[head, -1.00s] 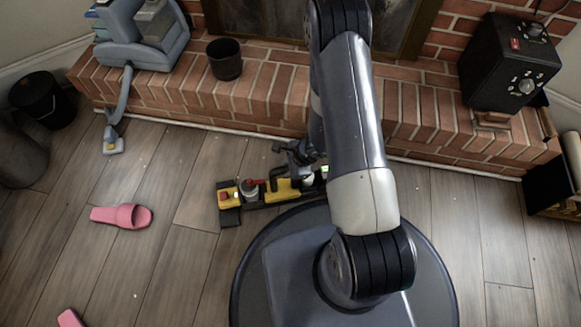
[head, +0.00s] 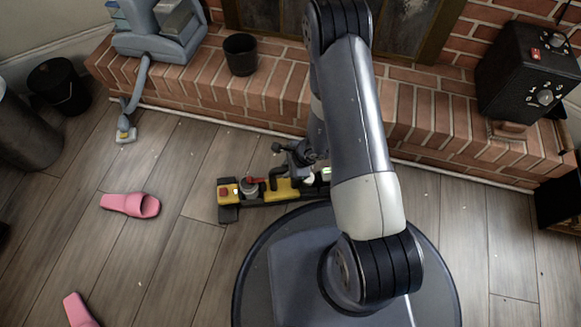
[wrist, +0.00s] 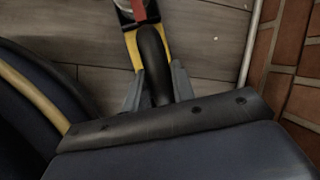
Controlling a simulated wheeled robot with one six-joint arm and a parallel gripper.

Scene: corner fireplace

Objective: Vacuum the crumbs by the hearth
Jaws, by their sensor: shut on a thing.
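A yellow and black handheld vacuum (head: 228,192) with red parts lies low over the floorboards, just in front of the brick hearth (head: 270,93). It reaches left from beside my base; I cannot tell whether it touches the floor. My gripper (wrist: 157,82) is shut on the vacuum's black handle (wrist: 152,48) in the wrist view, one finger on each side. In the head view my arm hides part of the gripper and the vacuum's right end. Small pale specks, likely crumbs (head: 141,284), are scattered on the floor.
A pink slipper (head: 131,204) lies on the left floor, and another (head: 79,310) at the bottom edge. A grey-blue machine (head: 160,42) stands on the hearth, its hose and nozzle (head: 125,131) hanging to the floor. A black bucket (head: 60,86) stands left. The floor between slipper and vacuum is clear.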

